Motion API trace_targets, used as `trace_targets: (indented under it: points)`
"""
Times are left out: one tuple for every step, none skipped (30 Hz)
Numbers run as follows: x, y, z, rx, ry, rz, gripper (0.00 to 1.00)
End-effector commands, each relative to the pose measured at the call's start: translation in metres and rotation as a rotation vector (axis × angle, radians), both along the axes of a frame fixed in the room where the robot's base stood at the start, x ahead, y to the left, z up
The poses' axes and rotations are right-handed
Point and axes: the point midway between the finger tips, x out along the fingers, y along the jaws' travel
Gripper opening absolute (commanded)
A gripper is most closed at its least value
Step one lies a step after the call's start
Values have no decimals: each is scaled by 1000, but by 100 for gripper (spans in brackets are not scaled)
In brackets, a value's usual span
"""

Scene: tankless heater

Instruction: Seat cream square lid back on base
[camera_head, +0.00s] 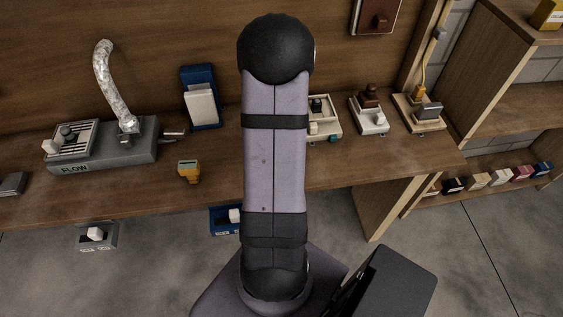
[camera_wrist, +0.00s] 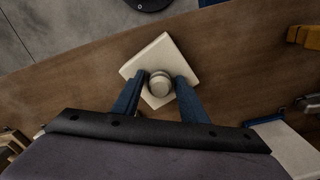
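A cream square lid (camera_wrist: 151,55) with a round knob (camera_wrist: 159,84) on top shows in the wrist view, turned cornerwise to my fingers. My gripper (camera_wrist: 160,82) has its two blue fingers on either side of the knob, with no clear gap, so it looks shut on it. The lid is over the wooden bench; I cannot tell whether it touches the bench. In the head view my own arm hides the lid and gripper. I cannot make out the lid's base with certainty.
Free bench shows around the lid.

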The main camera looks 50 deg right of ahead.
Motion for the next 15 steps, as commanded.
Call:
trace_targets:
  points:
    - [-3, 4, -8, 13, 8, 0, 39]
    - [-3, 5, -8, 13, 9, 0, 32]
    - [-3, 5, -9, 13, 10, 0, 22]
    - [-3, 5, -9, 13, 10, 0, 15]
    - [-4, 5, -9, 14, 10, 0, 8]
    - [-4, 5, -9, 14, 10, 0, 0]
    - [-4, 5, -9, 14, 10, 0, 0]
    - [-4, 5, -9, 14, 10, 0, 0]
    - [-4, 5, -9, 15, 9, 0, 0]
    - [-3, 5, -9, 15, 9, 0, 0]
    - [-3, 5, -9, 15, 9, -1, 0]
    - [-3, 5, -9, 15, 9, -1, 0]
    - [-3, 5, -9, 15, 9, -1, 0]
    - [-3, 5, -9, 15, 9, -1, 0]
    - [-3, 5, -8, 15, 9, -1, 0]
